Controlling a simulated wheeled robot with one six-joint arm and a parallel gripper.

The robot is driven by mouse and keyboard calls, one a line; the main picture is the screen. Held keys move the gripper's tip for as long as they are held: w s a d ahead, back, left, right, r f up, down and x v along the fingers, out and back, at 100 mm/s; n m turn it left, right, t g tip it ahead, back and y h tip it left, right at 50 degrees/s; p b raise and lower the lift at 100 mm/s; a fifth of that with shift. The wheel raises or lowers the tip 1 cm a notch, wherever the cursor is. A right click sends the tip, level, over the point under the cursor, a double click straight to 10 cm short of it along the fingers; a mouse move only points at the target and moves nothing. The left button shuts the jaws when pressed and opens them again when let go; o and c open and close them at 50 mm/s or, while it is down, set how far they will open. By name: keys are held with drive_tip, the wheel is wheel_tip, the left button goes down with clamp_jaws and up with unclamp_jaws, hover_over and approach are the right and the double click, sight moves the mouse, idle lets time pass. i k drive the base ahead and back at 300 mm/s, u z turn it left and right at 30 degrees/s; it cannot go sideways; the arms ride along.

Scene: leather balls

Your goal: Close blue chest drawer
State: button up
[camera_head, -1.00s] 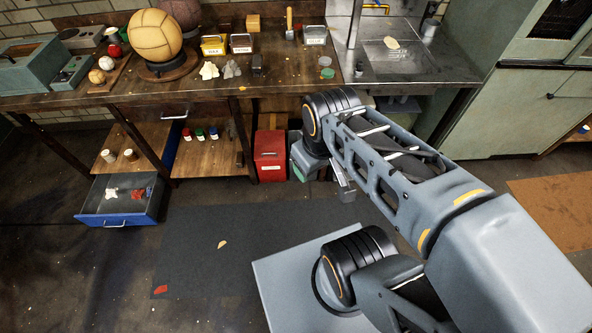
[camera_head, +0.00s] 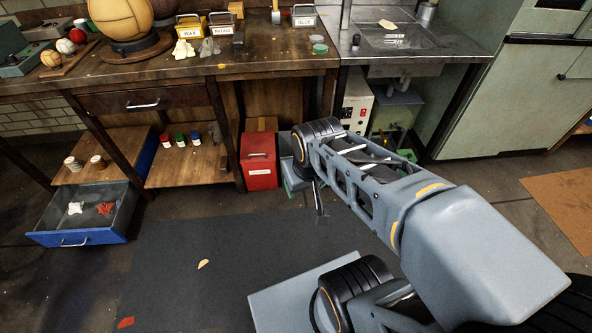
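The blue chest drawer (camera_head: 84,216) is pulled out at the lower left, under the workbench. Its blue front has a metal handle (camera_head: 74,243). A white crumpled piece (camera_head: 76,208) and a red piece (camera_head: 105,208) lie inside it. The blue chest body (camera_head: 147,152) shows only as a strip behind the bench leg. My gripper (camera_head: 320,212) is at the centre, past the end of my arm, well to the right of the drawer and apart from it. It is small and partly hidden by the arm, so its fingers are unclear.
A red box (camera_head: 260,170) stands under the bench between drawer and gripper. A shelf (camera_head: 185,165) holds small jars. A bench drawer (camera_head: 145,97) is shut above. The dark mat (camera_head: 195,260) is mostly clear, with small scraps. The workbench (camera_head: 270,68) carries balls and labelled boxes.

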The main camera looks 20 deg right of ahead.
sight(56, 227)
drive_tip(key=u, duration=1.65)
